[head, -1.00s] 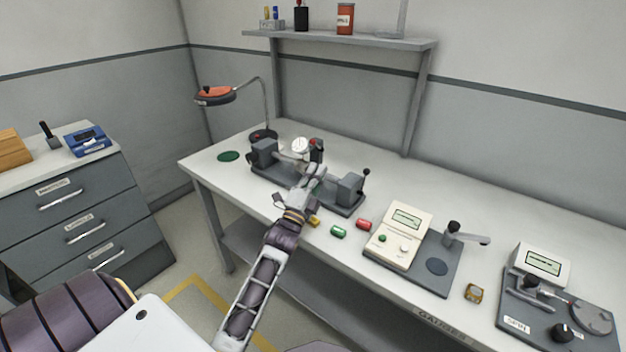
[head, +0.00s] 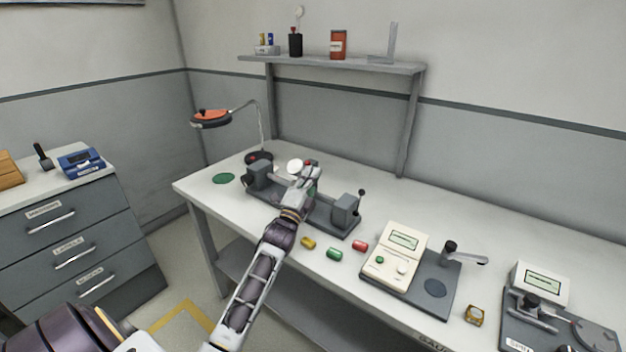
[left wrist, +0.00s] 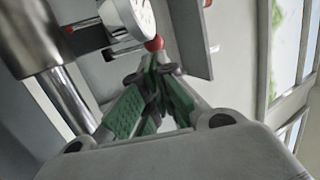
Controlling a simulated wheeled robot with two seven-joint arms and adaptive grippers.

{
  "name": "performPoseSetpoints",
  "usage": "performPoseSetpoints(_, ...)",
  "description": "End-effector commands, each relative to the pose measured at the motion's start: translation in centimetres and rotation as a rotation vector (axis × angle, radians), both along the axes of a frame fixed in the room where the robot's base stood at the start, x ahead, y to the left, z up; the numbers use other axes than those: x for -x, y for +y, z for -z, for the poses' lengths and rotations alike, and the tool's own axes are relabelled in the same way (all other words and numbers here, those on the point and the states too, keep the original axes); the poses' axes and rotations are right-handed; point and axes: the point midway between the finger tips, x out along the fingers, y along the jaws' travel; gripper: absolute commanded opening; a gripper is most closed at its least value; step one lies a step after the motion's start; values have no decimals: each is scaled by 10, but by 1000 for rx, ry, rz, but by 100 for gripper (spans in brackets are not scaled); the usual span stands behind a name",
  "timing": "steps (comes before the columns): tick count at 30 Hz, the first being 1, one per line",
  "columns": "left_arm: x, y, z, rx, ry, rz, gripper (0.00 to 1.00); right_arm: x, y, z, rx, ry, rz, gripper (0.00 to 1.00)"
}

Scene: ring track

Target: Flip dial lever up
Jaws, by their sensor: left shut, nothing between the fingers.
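A grey bench fixture (head: 334,218) with two end blocks stands on the table and carries a white round dial (head: 295,166). A red ball tip (head: 308,162) shows beside the dial; I take it for the dial lever's end. In the left wrist view the dial (left wrist: 128,18) is at the top and the red ball (left wrist: 154,43) lies just beyond my fingertips. My left gripper (head: 309,172) is at the dial, shut and empty, its green-padded fingers converging (left wrist: 150,72) below the ball. Whether they touch the ball I cannot tell. The arm hides part of the fixture. My right gripper is not in view.
A cream device (head: 396,255) stands to the right. A lamp (head: 212,118) stands behind left, and a shelf (head: 340,63) is above.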

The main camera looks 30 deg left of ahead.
Motion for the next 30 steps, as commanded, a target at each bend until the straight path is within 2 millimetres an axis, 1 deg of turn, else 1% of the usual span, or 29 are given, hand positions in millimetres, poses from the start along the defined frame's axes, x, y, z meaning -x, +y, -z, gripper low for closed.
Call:
performPoseSetpoints(8,0,1,0,0,0,0,0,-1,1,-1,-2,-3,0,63)
performPoseSetpoints(22,-1,0,-1,0,0,0,0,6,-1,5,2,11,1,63)
performPoseSetpoints(30,-1,0,-3,1,0,0,0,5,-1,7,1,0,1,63)
